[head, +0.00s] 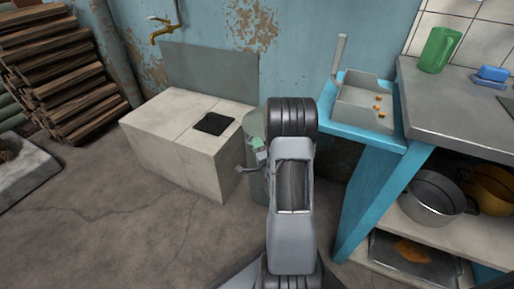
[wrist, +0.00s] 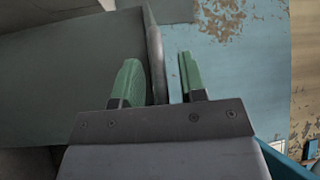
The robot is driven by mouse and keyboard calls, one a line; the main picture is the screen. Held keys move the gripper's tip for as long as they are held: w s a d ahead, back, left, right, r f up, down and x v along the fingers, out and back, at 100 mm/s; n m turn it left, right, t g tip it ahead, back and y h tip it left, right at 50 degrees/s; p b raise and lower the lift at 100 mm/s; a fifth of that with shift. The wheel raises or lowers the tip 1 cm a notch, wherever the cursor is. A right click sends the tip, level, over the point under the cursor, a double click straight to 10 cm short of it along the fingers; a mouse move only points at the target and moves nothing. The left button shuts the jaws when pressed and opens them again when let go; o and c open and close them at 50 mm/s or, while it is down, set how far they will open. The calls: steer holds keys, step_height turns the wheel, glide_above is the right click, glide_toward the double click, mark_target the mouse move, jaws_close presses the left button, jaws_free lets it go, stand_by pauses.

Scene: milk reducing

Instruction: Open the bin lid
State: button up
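The bin looks like a grey-green cylinder (head: 255,127) standing between the pale block and the blue counter in the head view. My arm covers much of it, and its lid cannot be made out clearly. My gripper (head: 253,158) is in front of the bin, partly hidden by my own arm. In the wrist view my gripper (wrist: 160,82) shows two green fingertips apart, with a gap between them. A thin grey upright edge (wrist: 156,55) shows between the fingers, nearer the left one. I cannot tell whether it belongs to the lid or whether anything touches it.
A pale block (head: 165,132) with a dark square on top stands left of the bin. A blue-framed counter (head: 365,190) stands close on the right, with a grey tray (head: 362,108), a green mug (head: 438,50) and pots (head: 432,192). The floor at front left is clear.

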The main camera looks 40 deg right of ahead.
steer(key=shift+w, duration=0.15)
jaws_close()
stand_by(0.4)
